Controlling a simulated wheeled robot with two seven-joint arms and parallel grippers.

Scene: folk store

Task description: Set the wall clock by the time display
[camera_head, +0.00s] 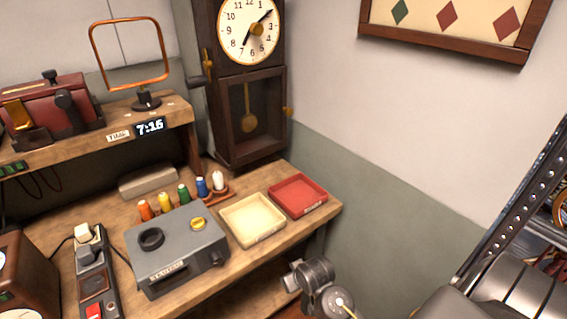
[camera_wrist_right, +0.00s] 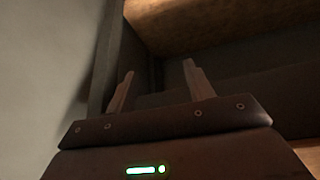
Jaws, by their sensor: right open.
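The wall clock (camera_head: 248,30) is a tall dark wooden case at the top middle of the head view. The short hand points near 7 and the long hand points up right, between 1 and 2. The time display (camera_head: 150,126) glows on the front edge of the wooden shelf and appears to read 7:15; the last digit is small. My right gripper (camera_wrist_right: 160,85) is open and empty in the right wrist view, apart from the dial. My left gripper is not in view.
The workbench carries a cream tray (camera_head: 271,236), a red tray (camera_head: 318,203), a grey box (camera_head: 162,273) and several coloured spools. A pendulum (camera_head: 249,121) hangs behind the clock's lower door. A framed panel (camera_head: 520,55) hangs at upper right.

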